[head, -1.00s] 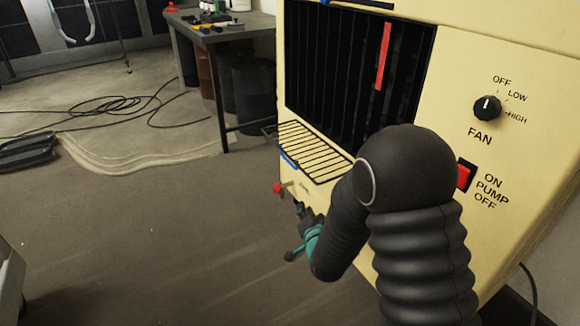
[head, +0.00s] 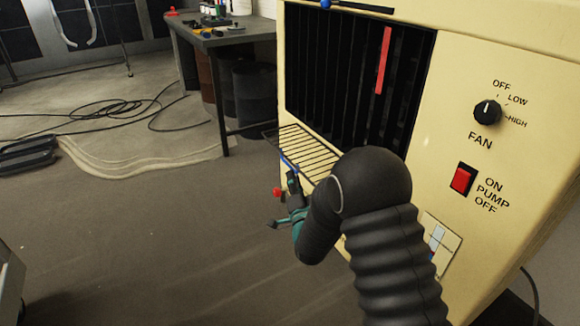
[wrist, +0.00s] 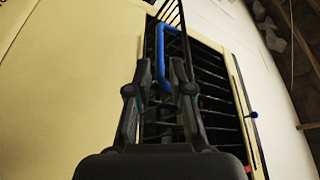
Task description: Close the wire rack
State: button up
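The wire rack (head: 308,152) is a black grid sticking out from the front of the cream machine, below its slatted opening. A blue handle (head: 288,161) runs along its outer edge. In the wrist view the blue handle (wrist: 160,50) lies just ahead of and between my fingertips, with the rack (wrist: 180,18) seen edge-on above. My gripper (head: 292,180) is just below the rack's outer edge. In the wrist view my gripper (wrist: 160,68) has its two fingers apart, with nothing clearly clamped. Whether a finger touches the handle is unclear. My arm hides the rack's near right corner.
The cream machine (head: 455,60) carries a fan knob (head: 487,112) and a red pump switch (head: 462,179). A red knob (head: 277,191) sticks out below the rack. A workbench (head: 225,35) stands behind. Floor left of the machine is open, with cables (head: 110,108) farther back.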

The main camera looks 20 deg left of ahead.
aim_at(290, 167)
jog(key=x, duration=0.5)
jog(key=shift+w+a+r, duration=0.1)
jog(key=shift+w+a, duration=0.1)
jog(key=shift+w, duration=0.1)
grip_shut()
